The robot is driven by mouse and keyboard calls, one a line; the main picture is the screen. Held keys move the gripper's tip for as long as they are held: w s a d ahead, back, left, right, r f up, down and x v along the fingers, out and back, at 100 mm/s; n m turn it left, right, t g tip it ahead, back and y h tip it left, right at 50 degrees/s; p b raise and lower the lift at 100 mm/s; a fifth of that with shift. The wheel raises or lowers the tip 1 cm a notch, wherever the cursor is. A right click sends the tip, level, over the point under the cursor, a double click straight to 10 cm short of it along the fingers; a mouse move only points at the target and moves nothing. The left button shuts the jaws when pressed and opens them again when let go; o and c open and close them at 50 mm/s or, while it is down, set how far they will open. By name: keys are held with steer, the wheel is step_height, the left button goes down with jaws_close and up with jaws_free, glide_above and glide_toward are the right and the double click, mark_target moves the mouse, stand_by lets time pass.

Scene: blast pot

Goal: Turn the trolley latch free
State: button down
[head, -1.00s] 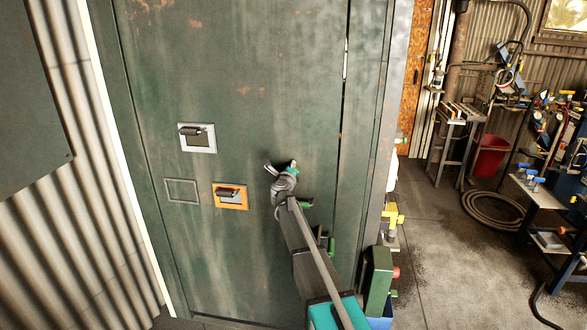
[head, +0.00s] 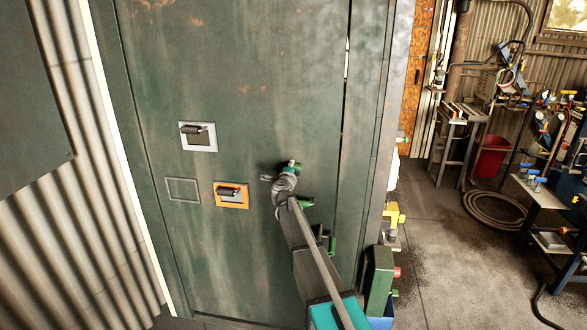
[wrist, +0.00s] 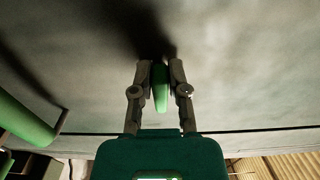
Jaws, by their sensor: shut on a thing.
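A dark green, rust-flecked panel (head: 240,100) stands upright in front of me. My gripper (wrist: 160,75) is up against it and shut on a green latch handle (wrist: 160,92), whose bar lies between the two fingers in the wrist view. In the head view my gripper (head: 284,178) and wrist cover most of this handle. A second green handle (wrist: 25,120) sticks out at the left of the wrist view, apart from the fingers. I cannot tell from any label which handle is the trolley latch.
A white-framed latch (head: 198,136), an orange-framed latch (head: 231,195) and an empty outlined rectangle (head: 182,190) are on the panel left of my gripper. Yellow, red and green fittings stand along its right edge. Open floor (head: 440,240) lies to the right.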

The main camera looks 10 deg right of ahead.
steer(key=c, duration=0.6)
jaws_free()
steer(key=shift+c, duration=0.2)
steer(key=v, duration=1.2)
